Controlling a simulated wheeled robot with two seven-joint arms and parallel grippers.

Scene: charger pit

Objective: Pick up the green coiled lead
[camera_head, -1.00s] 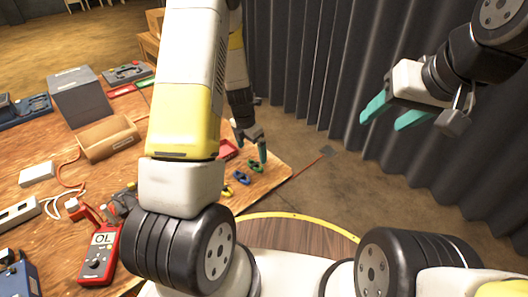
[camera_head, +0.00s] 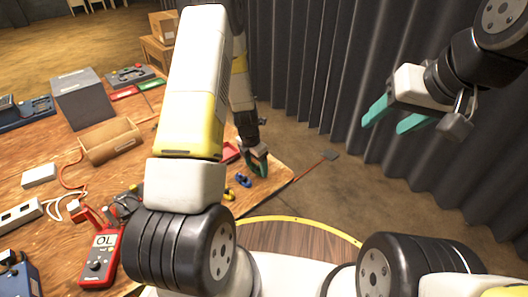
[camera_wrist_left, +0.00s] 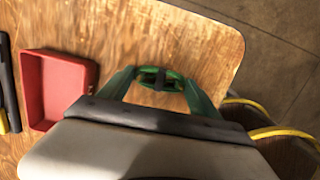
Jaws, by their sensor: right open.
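The green coiled lead (camera_wrist_left: 160,79) lies near the table's edge, between the two teal fingers of my left gripper (camera_wrist_left: 160,82) in the left wrist view. The fingers stand on either side of it, at or very near its ends; I cannot tell whether they press on it. In the head view my left gripper (camera_head: 258,166) is down at the table's right corner and mostly hides the lead. My right gripper (camera_head: 394,116) is open and empty, in the air before the curtain.
A blue lead (camera_head: 243,180) and a yellow lead (camera_head: 228,194) lie just in front of my left gripper. A red tray (camera_wrist_left: 60,92) stands left of it. A red multimeter (camera_head: 100,258), a brown bin (camera_head: 108,141) and a grey box (camera_head: 82,98) are further left on the table.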

